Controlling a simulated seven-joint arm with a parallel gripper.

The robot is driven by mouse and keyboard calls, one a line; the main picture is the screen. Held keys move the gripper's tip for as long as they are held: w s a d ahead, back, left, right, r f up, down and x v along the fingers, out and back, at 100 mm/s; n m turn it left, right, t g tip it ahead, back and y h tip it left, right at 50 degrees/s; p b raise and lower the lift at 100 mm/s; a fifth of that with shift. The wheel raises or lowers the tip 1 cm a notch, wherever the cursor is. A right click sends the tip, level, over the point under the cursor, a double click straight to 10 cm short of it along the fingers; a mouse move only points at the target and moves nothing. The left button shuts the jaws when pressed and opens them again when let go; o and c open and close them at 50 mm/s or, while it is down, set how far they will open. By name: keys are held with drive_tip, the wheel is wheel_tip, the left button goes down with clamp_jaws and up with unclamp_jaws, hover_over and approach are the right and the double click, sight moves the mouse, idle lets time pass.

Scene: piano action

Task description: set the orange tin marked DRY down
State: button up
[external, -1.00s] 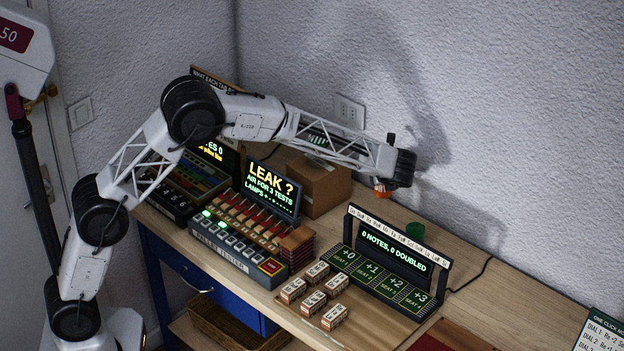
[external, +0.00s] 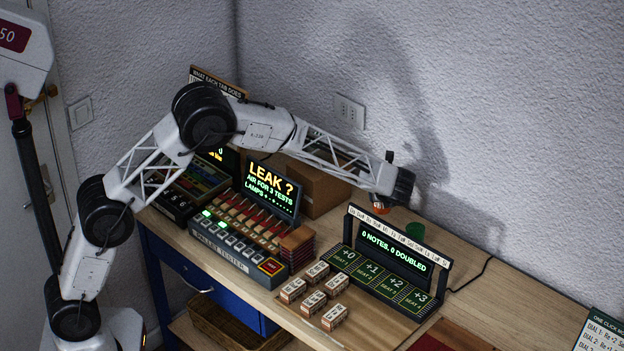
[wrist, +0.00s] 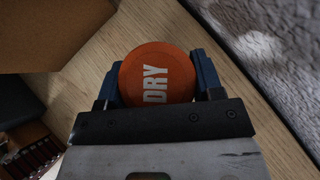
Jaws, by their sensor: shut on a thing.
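The orange tin marked DRY (wrist: 156,74) is between the two blue fingers of my gripper (wrist: 158,88) in the wrist view. Its round lid with white letters faces the camera. My gripper is shut on it. Whether the tin's base touches the bench cannot be told.
The notes display (external: 393,248) stands in front. A cardboard box (external: 318,188) is to the left, and the wall (external: 500,110) is behind. Several small labelled blocks (external: 312,303) sit on the bench front.

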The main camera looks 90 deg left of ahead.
idle(0.3)
drive_tip(key=shift+f, duration=1.9)
drive_tip(key=o, duration=1)
drive_tip(key=shift+f, duration=0.1)
drive_tip(key=shift+r, duration=0.2)
drive_tip(key=v, duration=1.2)
